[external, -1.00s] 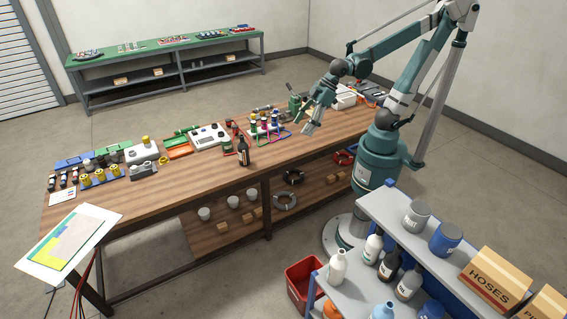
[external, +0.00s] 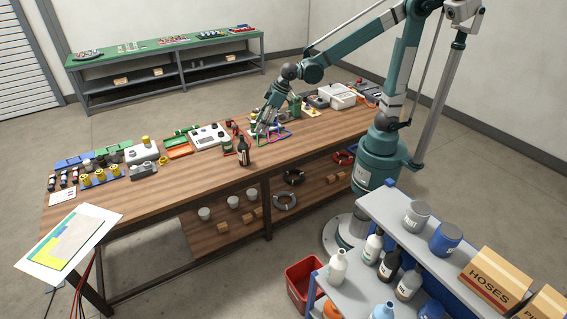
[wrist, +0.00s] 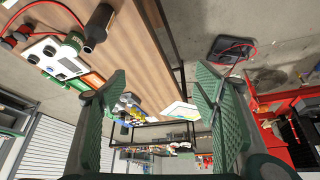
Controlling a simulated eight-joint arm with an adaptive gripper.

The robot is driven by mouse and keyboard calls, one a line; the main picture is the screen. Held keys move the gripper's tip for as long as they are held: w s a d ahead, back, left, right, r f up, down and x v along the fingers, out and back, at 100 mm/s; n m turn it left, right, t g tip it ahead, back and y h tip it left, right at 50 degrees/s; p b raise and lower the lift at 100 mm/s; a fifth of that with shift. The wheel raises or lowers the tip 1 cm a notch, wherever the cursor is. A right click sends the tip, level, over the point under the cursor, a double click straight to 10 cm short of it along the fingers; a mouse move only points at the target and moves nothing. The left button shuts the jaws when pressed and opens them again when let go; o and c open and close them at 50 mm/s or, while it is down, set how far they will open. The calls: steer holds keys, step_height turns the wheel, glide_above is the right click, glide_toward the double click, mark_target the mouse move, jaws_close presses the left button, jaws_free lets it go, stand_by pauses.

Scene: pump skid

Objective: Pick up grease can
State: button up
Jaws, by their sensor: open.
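A small green can (external: 227,146) stands on the wooden bench, just left of a dark bottle (external: 244,152). It seems to be the grease can, but its label is too small to read. In the wrist view a green can (wrist: 71,43) and the dark bottle (wrist: 98,26) show at upper left, outside the fingers. My gripper (external: 258,132) is low over the bench, right of and slightly behind both. In the wrist view my gripper (wrist: 161,76) is open, with nothing between its two green finger pads.
The wooden bench (external: 190,172) carries a white meter box (external: 209,136), an orange tray (external: 178,148) and coloured items beside my gripper. Bare wood lies along the front edge. A shelf cart (external: 370,215) with bottles and boxes stands at lower right.

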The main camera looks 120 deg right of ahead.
steer(key=w+d+f+m, duration=0.1)
steer(key=w+d+f, duration=0.15)
steer(key=d, duration=0.35)
steer(key=w+d+f, duration=0.2)
steer(key=d+f, duration=0.1)
steer(key=d, duration=0.3)
steer(key=m+g+b, duration=0.2)
steer(key=m, duration=0.1)
glide_toward(228, 139)
steer(key=shift+h, duration=0.4)
steer(key=x, duration=0.4)
steer(key=a+x, duration=0.1)
steer(key=x, duration=0.1)
steer(key=shift+f, duration=0.25)
steer(key=shift+x, duration=1.3)
steer(key=shift+x, duration=2.6)
steer(key=shift+d+r, duration=0.1)
steer(key=shift+d, duration=0.05)
steer(key=shift+c, duration=0.5)
